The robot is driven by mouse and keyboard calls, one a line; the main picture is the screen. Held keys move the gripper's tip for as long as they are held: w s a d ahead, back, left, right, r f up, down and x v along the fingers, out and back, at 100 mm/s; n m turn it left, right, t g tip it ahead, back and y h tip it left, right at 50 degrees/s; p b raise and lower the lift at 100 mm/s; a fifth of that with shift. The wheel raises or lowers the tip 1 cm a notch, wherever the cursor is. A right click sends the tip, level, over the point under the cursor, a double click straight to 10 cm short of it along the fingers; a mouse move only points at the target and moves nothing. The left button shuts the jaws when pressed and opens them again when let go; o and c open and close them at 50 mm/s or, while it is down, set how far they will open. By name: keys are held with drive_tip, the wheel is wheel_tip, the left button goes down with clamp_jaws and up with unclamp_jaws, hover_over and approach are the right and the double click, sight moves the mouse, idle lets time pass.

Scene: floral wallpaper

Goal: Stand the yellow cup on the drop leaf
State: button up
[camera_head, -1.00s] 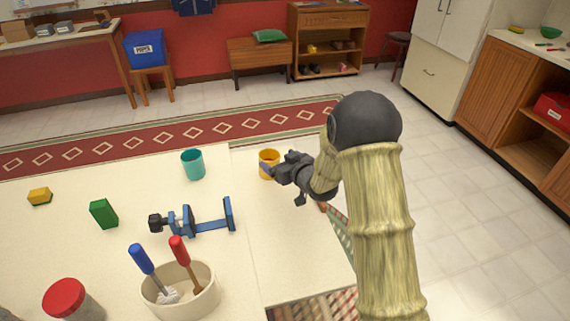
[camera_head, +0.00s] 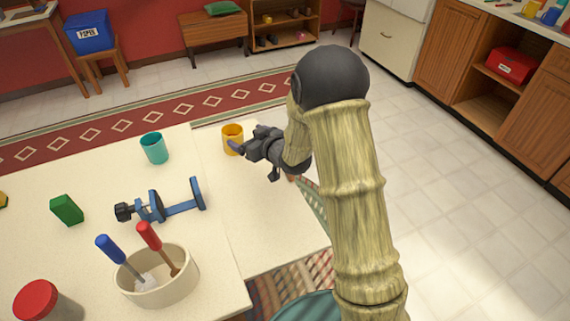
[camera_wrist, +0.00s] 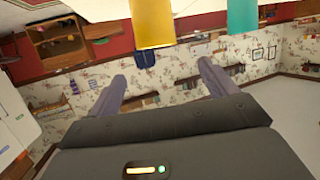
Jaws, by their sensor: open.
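The yellow cup (camera_head: 232,132) stands upright on the drop leaf (camera_head: 262,220), near its far end and just right of the seam with the main table. My gripper (camera_head: 237,148) is open, low beside the cup on its near right side. One dark finger overlaps the cup's lower part in the head view. In the wrist view the yellow cup (camera_wrist: 151,22) shows at the top, beyond the two spread fingers (camera_wrist: 161,80), with nothing held between them. Whether a finger touches the cup cannot be told.
A teal cup (camera_head: 154,149) stands left of the seam. A blue clamp-like tool (camera_head: 165,207), a green block (camera_head: 67,209), a cream pot (camera_head: 160,285) with red- and blue-handled tools and a red-lidded jar (camera_head: 40,302) are on the main table. The leaf's near part is clear.

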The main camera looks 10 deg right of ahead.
drive_tip(key=s+d+r+m+g+h, duration=0.1)
drive_tip(key=s+d+m+g+h, duration=0.6)
drive_tip(key=s+d, duration=0.8)
drive_tip(key=s+g+h, duration=0.1)
drive_tip(key=s+g, duration=0.1)
drive_tip(key=s, duration=1.1)
drive_tip(key=shift+s+d+r+g, duration=0.25)
drive_tip(key=shift+s+d+g, duration=0.05)
drive_tip(key=shift+s+d, duration=0.05)
